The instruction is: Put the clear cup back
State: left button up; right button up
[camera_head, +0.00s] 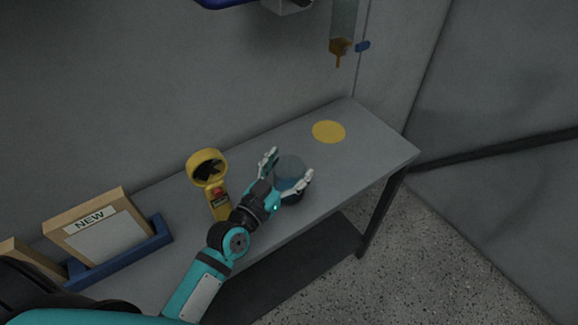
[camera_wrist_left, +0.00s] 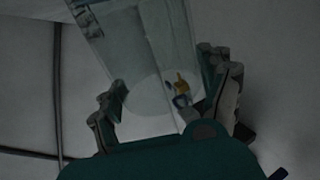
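The clear cup (camera_head: 290,168) is a see-through, faintly bluish vessel over the grey table, between the fingers of my left gripper (camera_head: 286,170). In the left wrist view the clear cup (camera_wrist_left: 145,50) looks tilted, with one finger against each side, so my left gripper (camera_wrist_left: 165,80) appears shut on it. Whether its base touches the table is hard to tell. A flat yellow disc (camera_head: 328,132) lies bare on the table, beyond and to the right of the cup. My right gripper is not in view.
A yellow stand with a ring top (camera_head: 208,168) is close left of my left gripper. A blue tray with a "NEW" frame (camera_head: 150,243) sits farther left. A dispenser with a yellow nozzle (camera_head: 340,48) hangs on the back wall. The table's right end (camera_head: 385,152) is clear.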

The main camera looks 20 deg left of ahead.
pick_arm(q)
jog(key=o, duration=0.4)
jog(key=shift+c, duration=0.2)
jog(key=shift+r, duration=0.1)
jog(key=b+v, duration=0.1)
jog(key=v, duration=0.6)
jog(key=shift+s, duration=0.25)
jog(key=shift+a, duration=0.1)
